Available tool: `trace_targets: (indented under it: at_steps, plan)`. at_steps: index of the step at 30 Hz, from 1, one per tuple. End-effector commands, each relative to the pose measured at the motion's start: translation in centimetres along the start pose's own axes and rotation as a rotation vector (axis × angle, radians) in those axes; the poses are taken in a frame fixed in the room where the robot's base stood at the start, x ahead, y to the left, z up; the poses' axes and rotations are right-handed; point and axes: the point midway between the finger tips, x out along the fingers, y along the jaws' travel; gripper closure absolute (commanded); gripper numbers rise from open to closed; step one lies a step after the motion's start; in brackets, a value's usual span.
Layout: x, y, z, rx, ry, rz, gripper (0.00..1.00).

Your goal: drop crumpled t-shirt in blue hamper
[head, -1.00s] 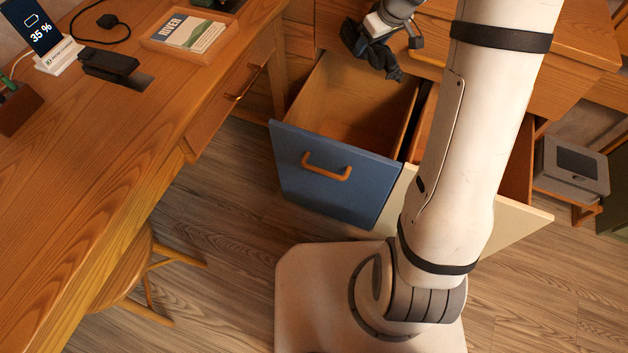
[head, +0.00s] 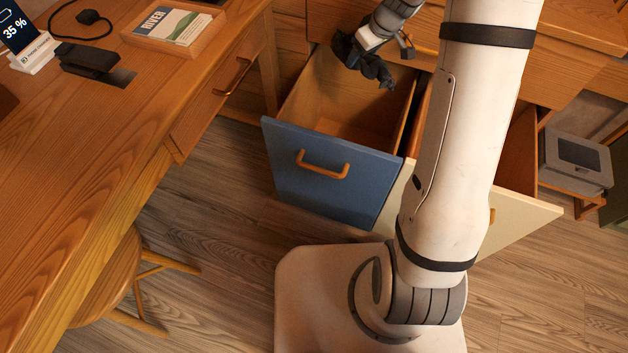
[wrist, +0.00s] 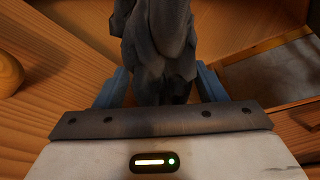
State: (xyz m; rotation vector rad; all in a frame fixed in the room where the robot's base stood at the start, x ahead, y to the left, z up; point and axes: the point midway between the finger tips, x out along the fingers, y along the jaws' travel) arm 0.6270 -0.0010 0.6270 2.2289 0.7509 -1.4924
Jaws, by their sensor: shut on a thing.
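The crumpled t-shirt (head: 376,68) is dark grey and hangs in my gripper (head: 362,50) over the back part of the open blue hamper. In the wrist view the t-shirt (wrist: 158,45) hangs bunched between the two fingers of my gripper (wrist: 160,86), which is shut on it. The blue hamper (head: 290,165) is a pulled-out wooden bin with a blue front and an orange handle. Its visible inside shows bare wood. The cloth is apart from the hamper's floor as far as I can see.
A cream-fronted bin (head: 520,222) stands open right of the hamper, partly hidden by my arm. A wooden desk (head: 110,150) with a charger and book tray (head: 175,25) fills the left. A stool (head: 120,285) is below it. A grey box (head: 575,160) sits at right.

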Motion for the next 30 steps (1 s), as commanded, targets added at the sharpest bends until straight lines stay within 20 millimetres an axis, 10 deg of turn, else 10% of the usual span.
trace_targets:
  at_steps: [5, 6, 14, 30]
  plan:
    - [-0.1, 0.0, -0.1, -0.001, 0.001, 0.000, 0.62]
    - [-0.1, 0.0, -0.1, -0.001, 0.001, 0.000, 0.33]
    - [0.0, -0.1, -0.1, -0.001, 0.000, 0.000, 0.12]
    - [-4.1, -0.1, -0.1, -0.002, 0.002, 0.002, 0.10]
